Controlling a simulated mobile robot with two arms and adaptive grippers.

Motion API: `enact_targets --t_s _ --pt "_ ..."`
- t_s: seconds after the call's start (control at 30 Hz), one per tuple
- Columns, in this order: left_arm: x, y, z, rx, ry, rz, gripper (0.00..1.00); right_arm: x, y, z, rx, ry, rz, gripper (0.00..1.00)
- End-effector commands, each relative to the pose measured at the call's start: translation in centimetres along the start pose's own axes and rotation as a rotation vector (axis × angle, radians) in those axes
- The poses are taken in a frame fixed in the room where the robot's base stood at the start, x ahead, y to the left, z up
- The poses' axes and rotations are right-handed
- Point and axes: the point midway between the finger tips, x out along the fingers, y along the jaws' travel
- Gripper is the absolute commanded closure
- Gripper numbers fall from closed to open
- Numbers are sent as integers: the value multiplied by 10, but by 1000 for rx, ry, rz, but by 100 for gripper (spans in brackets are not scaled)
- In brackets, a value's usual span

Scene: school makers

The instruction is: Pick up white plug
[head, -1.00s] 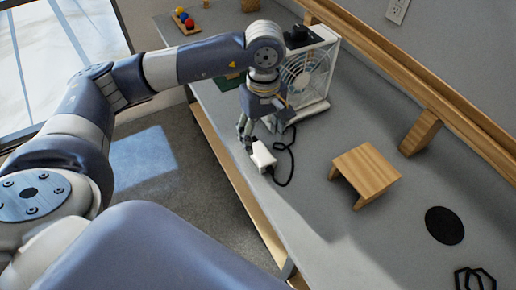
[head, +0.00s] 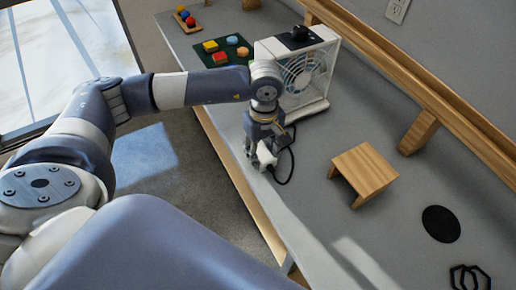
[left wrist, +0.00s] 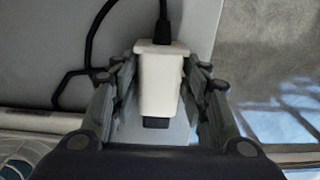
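The white plug (head: 266,156) lies near the front edge of the grey table, with a black cord running from it. My left gripper (head: 267,151) is down over it, with a finger on either side. In the left wrist view, the plug (left wrist: 161,78) sits between the two fingertips (left wrist: 161,72). Narrow gaps seem to show beside it, so the fingers look open around it and not clamped. The cord leaves its top end and a dark part shows at its lower end. My right gripper is not in view.
A white fan (head: 303,75) stands just behind the left gripper. A small wooden stand (head: 364,171) and a black disc (head: 441,224) lie to the right. A green board (head: 222,51) with coloured blocks is farther back.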

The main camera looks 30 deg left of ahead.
Motion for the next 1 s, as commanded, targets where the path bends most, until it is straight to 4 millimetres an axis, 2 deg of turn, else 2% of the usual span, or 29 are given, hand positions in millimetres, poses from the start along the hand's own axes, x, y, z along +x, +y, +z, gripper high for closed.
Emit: enact_targets --t_s 0.03,0.1,0.47,0.67,0.77,1.0 --pt "0 0 0 0 0 0 79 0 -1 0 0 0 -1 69" --pt "0 0 0 0 0 0 89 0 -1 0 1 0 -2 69" --pt "-3 0 0 0 0 0 89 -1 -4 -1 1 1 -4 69" --pt "-21 1 0 0 0 3 89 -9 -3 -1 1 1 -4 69" --pt "-38 1 0 1 1 3 89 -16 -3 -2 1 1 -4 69" --pt "-39 -28 32 6 -1 0 89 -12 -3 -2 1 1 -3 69"
